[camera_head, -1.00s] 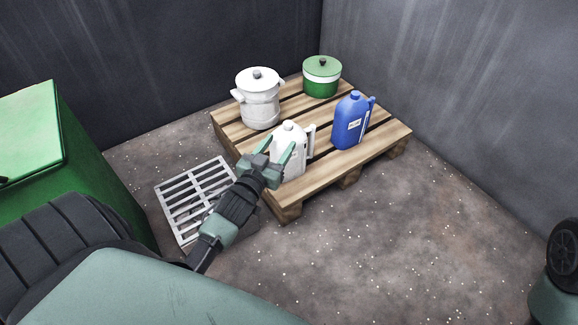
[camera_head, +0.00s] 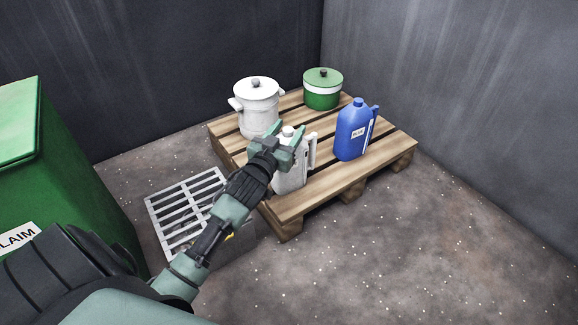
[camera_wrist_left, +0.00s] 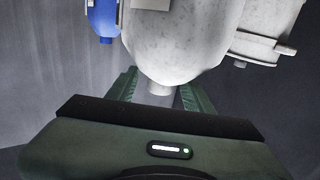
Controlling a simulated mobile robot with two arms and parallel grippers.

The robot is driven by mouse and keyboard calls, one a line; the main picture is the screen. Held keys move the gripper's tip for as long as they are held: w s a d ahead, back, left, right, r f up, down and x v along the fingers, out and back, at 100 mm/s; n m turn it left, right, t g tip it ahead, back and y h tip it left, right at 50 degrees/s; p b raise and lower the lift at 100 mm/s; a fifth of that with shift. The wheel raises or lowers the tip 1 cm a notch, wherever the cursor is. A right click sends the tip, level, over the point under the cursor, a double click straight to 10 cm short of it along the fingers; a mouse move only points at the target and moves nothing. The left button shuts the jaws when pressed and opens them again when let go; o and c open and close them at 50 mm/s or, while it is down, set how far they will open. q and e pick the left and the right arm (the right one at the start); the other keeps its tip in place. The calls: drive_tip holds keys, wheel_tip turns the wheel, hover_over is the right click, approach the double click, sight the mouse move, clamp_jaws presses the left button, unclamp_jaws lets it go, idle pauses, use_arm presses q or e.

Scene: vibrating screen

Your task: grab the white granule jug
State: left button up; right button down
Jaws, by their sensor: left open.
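The white granule jug (camera_head: 291,178) stands upright at the near left edge of a wooden pallet (camera_head: 300,205); its handle is on the right. My left gripper (camera_head: 287,136) is open at the top of the jug and hides part of it. In the left wrist view, the jug (camera_wrist_left: 180,45) appears upside down, with its cap between the two open fingers of my left gripper (camera_wrist_left: 158,92). I cannot tell whether the fingers touch it. My right gripper is not in view.
On the pallet also stand a white lidded pot (camera_head: 258,110), a green lidded pot (camera_head: 322,92) and a blue jug (camera_head: 352,132). A slatted metal grate (camera_head: 160,210) is left of the pallet, beside a green bin (camera_head: 75,185). Dark walls close the back; floor at right is clear.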

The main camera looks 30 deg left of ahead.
use_arm(q)
drive_tip(key=shift+c, duration=0.2)
clamp_jaws()
idle(1.1)
drive_tip(key=shift+r, duration=0.2)
